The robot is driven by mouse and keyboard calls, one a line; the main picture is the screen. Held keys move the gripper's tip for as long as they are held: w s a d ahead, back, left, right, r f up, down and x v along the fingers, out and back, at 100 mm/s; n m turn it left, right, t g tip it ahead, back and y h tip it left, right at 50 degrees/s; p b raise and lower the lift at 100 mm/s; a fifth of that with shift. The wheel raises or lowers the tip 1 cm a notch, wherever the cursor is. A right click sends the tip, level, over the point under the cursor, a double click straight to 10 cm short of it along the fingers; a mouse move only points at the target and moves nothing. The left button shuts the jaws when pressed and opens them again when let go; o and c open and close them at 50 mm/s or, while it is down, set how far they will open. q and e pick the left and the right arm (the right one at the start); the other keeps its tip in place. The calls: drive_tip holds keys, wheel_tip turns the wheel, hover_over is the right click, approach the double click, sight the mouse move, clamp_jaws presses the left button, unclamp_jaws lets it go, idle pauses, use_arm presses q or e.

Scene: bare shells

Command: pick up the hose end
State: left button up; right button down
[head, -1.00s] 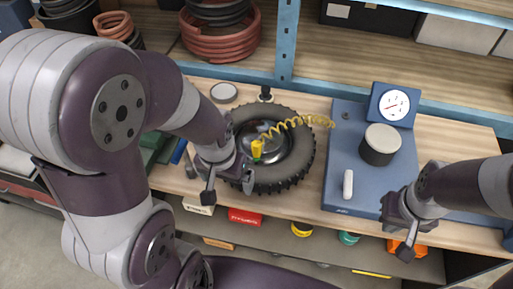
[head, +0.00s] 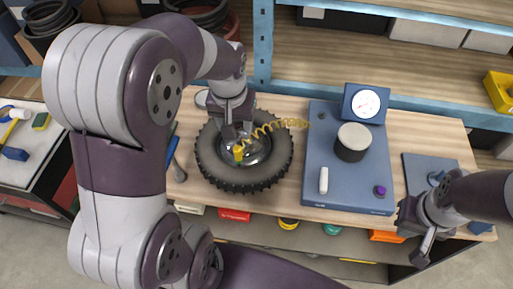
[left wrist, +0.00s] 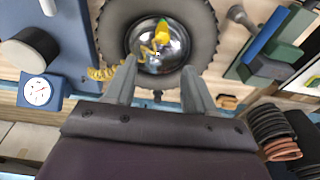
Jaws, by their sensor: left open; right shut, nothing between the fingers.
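The hose end (head: 239,153) is a yellow nozzle with a green tip. It lies over the shiny hub of a black tyre (head: 212,170), joined to a coiled yellow hose (head: 280,124). In the left wrist view the hose end (left wrist: 161,36) shows ahead of the fingers, with nothing gripping it. My left gripper (head: 234,134) is open over the back part of the wheel, close behind the hose end; its fingers (left wrist: 158,72) are apart and empty. My right gripper (head: 416,242) is shut and empty at the bench's front right, away from the hose.
A blue panel (head: 318,155) with a gauge (head: 366,103), a dark cylinder with a pale top (head: 353,142) and a white handle (head: 323,180) stands right of the tyre. A blue shelf post (head: 263,45) rises behind. Tools lie left of the tyre.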

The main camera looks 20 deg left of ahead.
sight(238, 148)
use_arm(q)
drive_tip(key=f+p, duration=0.1)
drive_tip(key=f, duration=0.2)
drive_tip(key=f+p, duration=0.1)
drive_tip(key=f, duration=0.2)
drive_tip(key=f+p, duration=0.1)
drive_tip(key=f, duration=0.2)
drive_tip(key=shift+w+a, duration=0.3)
drive_tip(key=f, duration=0.2)
drive_tip(key=shift+w+d+f, duration=0.1)
drive_tip(key=shift+w+f, duration=0.1)
drive_tip(key=shift+f, duration=0.1)
drive_tip(key=shift+w+a+f, duration=0.15)
drive_tip(key=shift+a+f, duration=0.1)
drive_tip(key=c, duration=0.7)
drive_tip(key=shift+d+r, duration=0.1)
drive_tip(key=shift+d, duration=0.05)
clamp_jaws()
use_arm(e)
drive_tip(key=r, duration=0.2)
drive_tip(key=a+r, duration=0.1)
drive_tip(key=shift+w+r, duration=0.1)
drive_tip(key=shift+r, duration=0.25)
